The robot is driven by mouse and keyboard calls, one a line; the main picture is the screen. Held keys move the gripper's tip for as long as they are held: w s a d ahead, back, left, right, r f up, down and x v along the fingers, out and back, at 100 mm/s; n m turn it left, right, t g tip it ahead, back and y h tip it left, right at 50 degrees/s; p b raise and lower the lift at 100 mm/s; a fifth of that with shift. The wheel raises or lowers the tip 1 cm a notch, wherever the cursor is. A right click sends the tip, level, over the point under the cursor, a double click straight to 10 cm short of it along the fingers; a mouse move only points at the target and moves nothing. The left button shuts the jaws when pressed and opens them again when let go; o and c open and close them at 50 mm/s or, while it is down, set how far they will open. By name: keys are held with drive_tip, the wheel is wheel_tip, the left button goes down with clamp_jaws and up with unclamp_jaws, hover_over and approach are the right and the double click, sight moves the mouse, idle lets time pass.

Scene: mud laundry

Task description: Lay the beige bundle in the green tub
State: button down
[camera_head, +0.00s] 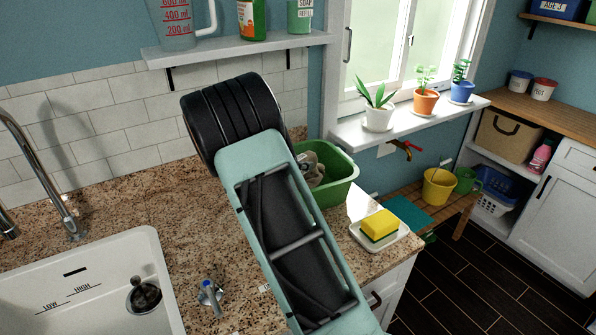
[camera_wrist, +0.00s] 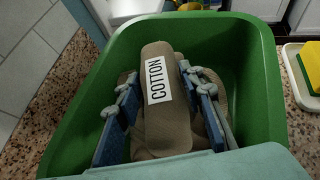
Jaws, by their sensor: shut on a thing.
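The beige bundle (camera_wrist: 168,122) is a rolled cloth with a white COTTON label. In the wrist view it is inside the green tub (camera_wrist: 262,95), between the two fingers of my gripper (camera_wrist: 157,76). The fingers are shut on its sides. More beige cloth shows outside both fingers; I cannot tell whether it is part of the same bundle. Whether the bundle touches the tub floor is hidden. In the head view the green tub (camera_head: 338,190) stands on the granite counter, partly behind my arm, with a little beige cloth showing inside.
A yellow sponge (camera_head: 380,225) on a white dish (camera_head: 394,240) sits right of the tub, near the counter's edge. The sink (camera_head: 90,285) and faucet (camera_head: 45,175) are at the left. A windowsill with potted plants (camera_head: 425,102) and a wall shelf (camera_head: 235,48) are behind.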

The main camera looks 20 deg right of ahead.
drive_tip(key=shift+f, duration=1.5)
drive_tip(key=shift+f, duration=0.2)
drive_tip(key=c, duration=1.3)
unclamp_jaws()
drive_tip(key=shift+r, duration=0.1)
drive_tip(key=shift+r, duration=0.2)
drive_tip(key=v, duration=1.2)
drive_tip(key=shift+f+b, duration=0.15)
drive_tip(key=shift+b, duration=0.3)
